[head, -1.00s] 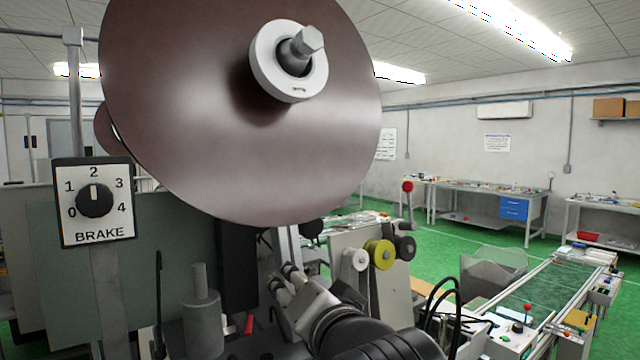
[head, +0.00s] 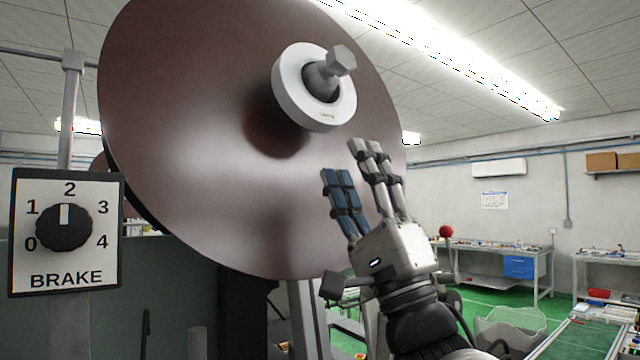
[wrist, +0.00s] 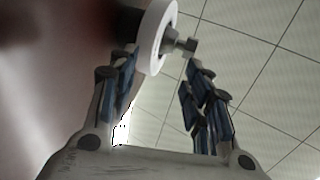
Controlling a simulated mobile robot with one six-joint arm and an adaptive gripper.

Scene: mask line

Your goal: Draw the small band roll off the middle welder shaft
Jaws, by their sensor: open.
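The small band roll (head: 288,85) is a white ring around a grey shaft (head: 341,60) with a hexagonal end. It sits in front of a large brown disc (head: 200,130). The shaft end sticks out past the ring. My gripper (head: 348,162) is open and empty, just below the roll, with its fingers pointing up. In the wrist view the white roll (wrist: 155,32) and the shaft end (wrist: 190,44) show beyond the fingertips, between the two finger sets (wrist: 161,62). The fingers appear apart from the roll. The roll's rear side is hidden.
A BRAKE dial panel (head: 66,232) on a post stands at the left, its pointer near 2. The disc's face is close to my fingers on the left. A red ball-topped lever (head: 446,231) rises behind my wrist. Workbenches (head: 490,262) stand far right.

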